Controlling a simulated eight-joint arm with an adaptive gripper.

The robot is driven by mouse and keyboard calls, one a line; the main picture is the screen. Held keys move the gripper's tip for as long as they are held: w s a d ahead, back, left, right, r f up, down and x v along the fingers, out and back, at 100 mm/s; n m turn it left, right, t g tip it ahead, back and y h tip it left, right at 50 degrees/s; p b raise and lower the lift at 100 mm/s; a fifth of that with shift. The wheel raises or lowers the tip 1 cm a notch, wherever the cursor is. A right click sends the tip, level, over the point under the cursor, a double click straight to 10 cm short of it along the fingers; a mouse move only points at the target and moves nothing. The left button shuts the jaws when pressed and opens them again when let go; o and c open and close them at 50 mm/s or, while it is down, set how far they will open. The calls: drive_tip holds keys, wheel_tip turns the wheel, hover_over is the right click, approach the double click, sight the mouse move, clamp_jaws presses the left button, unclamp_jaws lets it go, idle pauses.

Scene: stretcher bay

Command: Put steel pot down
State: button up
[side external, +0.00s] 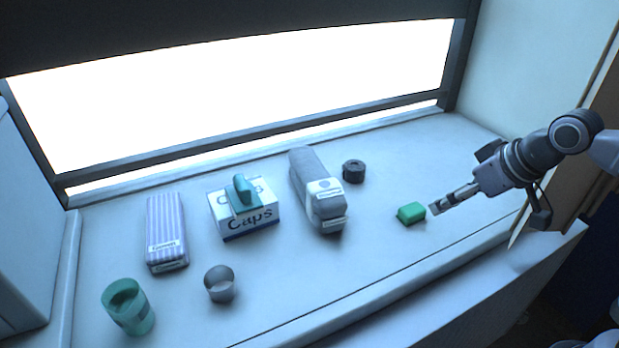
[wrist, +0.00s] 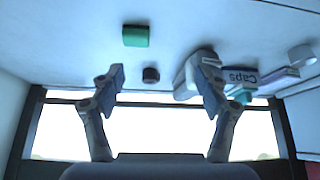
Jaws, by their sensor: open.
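The steel pot (side external: 220,284), a small grey cylinder with an open top, stands upright on the counter at the front left in the side view. It appears at the right edge of the wrist view (wrist: 302,55). My gripper (side external: 437,208) is far to its right, above the counter's right end, beside a green block (side external: 411,213). In the wrist view the fingers of my gripper (wrist: 161,88) are spread apart with nothing between them. Nothing touches the pot.
On the counter (side external: 300,290) stand a green cup (side external: 128,307), a striped pack (side external: 166,230), a Caps box (side external: 247,224) with a teal item (side external: 241,192) on top, a long grey pack (side external: 312,180) and a dark roll (side external: 353,171). The front middle is clear.

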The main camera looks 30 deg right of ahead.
drive_tip(key=shift+m+t, duration=0.4)
drive_tip(key=s+d+f, duration=0.2)
drive_tip(key=s+f, duration=0.1)
drive_tip(key=shift+s+d+f, duration=0.1)
drive_tip(key=shift+d, duration=0.15)
idle(0.8)
